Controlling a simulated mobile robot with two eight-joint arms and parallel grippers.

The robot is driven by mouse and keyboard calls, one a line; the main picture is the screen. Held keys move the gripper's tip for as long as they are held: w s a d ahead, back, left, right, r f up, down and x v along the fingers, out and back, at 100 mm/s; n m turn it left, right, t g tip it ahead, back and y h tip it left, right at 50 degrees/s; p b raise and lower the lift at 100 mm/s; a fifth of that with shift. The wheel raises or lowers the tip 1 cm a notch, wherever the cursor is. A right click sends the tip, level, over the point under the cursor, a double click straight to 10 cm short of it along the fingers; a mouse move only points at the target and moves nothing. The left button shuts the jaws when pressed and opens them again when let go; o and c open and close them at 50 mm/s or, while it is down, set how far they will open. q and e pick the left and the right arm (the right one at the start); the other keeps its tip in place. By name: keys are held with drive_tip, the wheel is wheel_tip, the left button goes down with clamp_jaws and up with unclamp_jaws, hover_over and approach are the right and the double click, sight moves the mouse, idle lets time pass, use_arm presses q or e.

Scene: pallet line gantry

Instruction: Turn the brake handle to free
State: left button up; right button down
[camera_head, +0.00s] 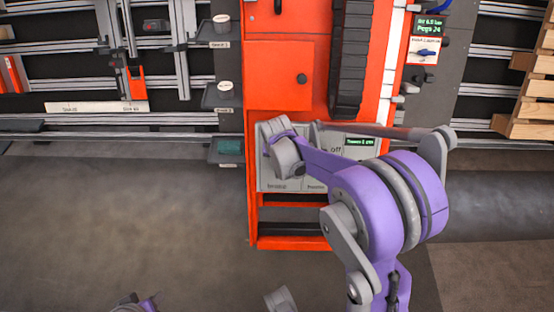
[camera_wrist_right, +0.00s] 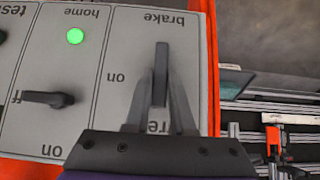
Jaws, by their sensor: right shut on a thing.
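The brake handle (camera_wrist_right: 161,68) is a dark grey lever on a light grey panel, seen upside down in the right wrist view. It stands upright in that picture, below the word "brake". Its lower end is toward a partly covered label showing "re"; an "on" label is to its left. My right gripper (camera_wrist_right: 159,108) is shut on the handle, one finger on each side. In the head view the panel (camera_head: 335,178) is on the orange cabinet, and my purple right arm and wrist hide the handle and fingers. My left gripper cannot be made out.
A second dark lever (camera_wrist_right: 47,98) and a lit green lamp (camera_wrist_right: 75,36) are on the panel beside the brake. The orange cabinet (camera_head: 278,75) rises above it. Rails and small shelves (camera_head: 222,97) are to the left; wooden pallets (camera_head: 535,100) are at the right. Floor in front is open.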

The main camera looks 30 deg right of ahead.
idle(0.5)
drive_tip(key=c, duration=0.8)
unclamp_jaws()
drive_tip(key=shift+o, duration=0.2)
drive_tip(key=p+v, duration=0.2)
drive_tip(key=v, duration=0.9)
drive_tip(key=shift+d+f, duration=0.1)
